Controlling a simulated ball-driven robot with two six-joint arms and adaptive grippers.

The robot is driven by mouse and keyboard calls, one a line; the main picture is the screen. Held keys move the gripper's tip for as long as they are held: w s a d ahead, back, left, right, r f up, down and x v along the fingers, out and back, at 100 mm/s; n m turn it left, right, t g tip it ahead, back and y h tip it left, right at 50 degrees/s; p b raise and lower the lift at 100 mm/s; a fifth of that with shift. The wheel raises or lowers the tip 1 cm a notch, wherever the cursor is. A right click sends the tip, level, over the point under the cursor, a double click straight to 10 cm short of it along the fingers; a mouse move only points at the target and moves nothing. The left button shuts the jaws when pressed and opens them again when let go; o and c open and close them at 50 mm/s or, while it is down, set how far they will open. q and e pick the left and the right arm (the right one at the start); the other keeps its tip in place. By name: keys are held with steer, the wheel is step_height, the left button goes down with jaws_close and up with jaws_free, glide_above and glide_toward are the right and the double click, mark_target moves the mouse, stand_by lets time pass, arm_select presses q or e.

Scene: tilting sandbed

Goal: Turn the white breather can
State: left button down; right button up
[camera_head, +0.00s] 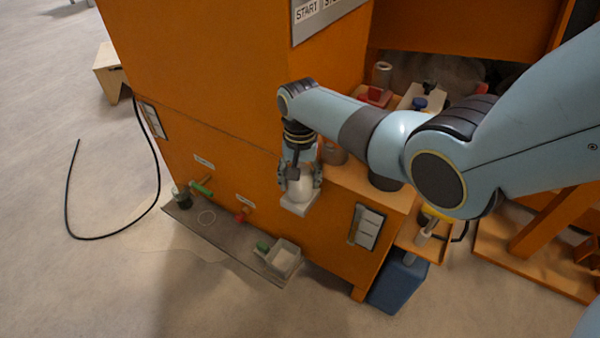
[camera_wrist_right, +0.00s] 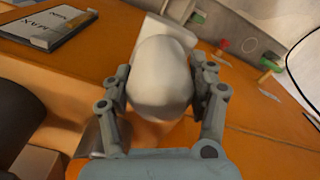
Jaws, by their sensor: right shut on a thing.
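The white breather can (camera_head: 300,187) sits on a small pale bracket (camera_head: 299,207) on the front of the orange machine. My right gripper (camera_head: 301,178) comes down on it from above, with its fingers at both sides of the can. In the right wrist view the rounded white can (camera_wrist_right: 162,78) fills the space between the fingers of my right gripper (camera_wrist_right: 163,88), which is shut on it. My left gripper is not in view.
Below is a grey shelf (camera_head: 232,243) with a clear container (camera_head: 284,258) and a dark jar (camera_head: 181,196). A green-handled valve (camera_head: 202,188) and a red one (camera_head: 242,215) stick out above it. A blue canister (camera_head: 398,284) stands at the right. A black hose lies on the open floor.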

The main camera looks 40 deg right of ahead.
steer(key=shift+n+p, duration=0.4)
steer(key=shift+n, duration=0.7)
steer(key=o, duration=1.2)
steer(key=shift+c, duration=0.2)
